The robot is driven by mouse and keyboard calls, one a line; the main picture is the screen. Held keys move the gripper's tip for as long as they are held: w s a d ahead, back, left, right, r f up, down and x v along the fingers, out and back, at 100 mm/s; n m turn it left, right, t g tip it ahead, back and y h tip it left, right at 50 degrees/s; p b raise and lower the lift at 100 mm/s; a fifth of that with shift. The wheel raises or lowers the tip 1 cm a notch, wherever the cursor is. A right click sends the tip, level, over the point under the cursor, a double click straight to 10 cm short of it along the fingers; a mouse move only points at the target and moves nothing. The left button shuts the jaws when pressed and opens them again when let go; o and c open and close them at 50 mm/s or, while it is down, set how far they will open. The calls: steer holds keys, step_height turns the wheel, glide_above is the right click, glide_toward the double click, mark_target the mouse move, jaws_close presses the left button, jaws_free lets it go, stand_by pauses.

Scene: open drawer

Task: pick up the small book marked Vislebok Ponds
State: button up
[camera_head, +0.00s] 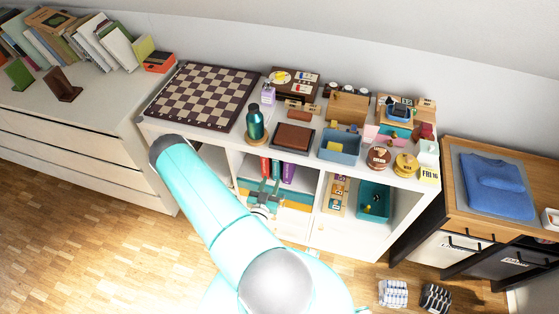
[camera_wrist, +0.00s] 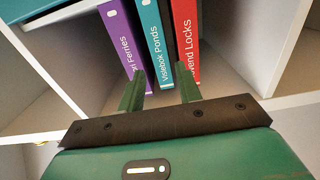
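The small teal book marked Vislebok Ponds (camera_wrist: 153,42) stands upright in a shelf compartment, its spine toward me in the wrist view. A purple book (camera_wrist: 120,38) stands to its left and a red book (camera_wrist: 186,38) to its right. My gripper (camera_wrist: 160,72) is open, with its two green fingers apart near the lower end of the teal spine. The fingers appear on either side of that spine; I cannot tell if they touch it. In the head view, my gripper (camera_head: 263,192) is in front of the compartment, and the teal book (camera_head: 276,169) shows behind it.
The white shelf unit (camera_head: 320,228) carries a chessboard (camera_head: 203,93), a bottle (camera_head: 255,122) and a blue bin (camera_head: 340,145) on top. Striped rolls (camera_head: 393,293) lie on the floor.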

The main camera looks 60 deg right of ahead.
mark_target(276, 170)
steer(key=d, duration=0.3)
steer(key=w+d, duration=0.1)
steer(key=d, duration=0.1)
steer(key=shift+d, duration=0.25)
steer(key=shift+w+d+r, duration=0.1)
steer(key=shift+w+d, duration=0.1)
steer(key=shift+d, duration=1.15)
steer(key=shift+w+d+r, duration=0.1)
steer(key=shift+w+d, duration=0.1)
steer(key=shift+d, duration=1.15)
jaws_close()
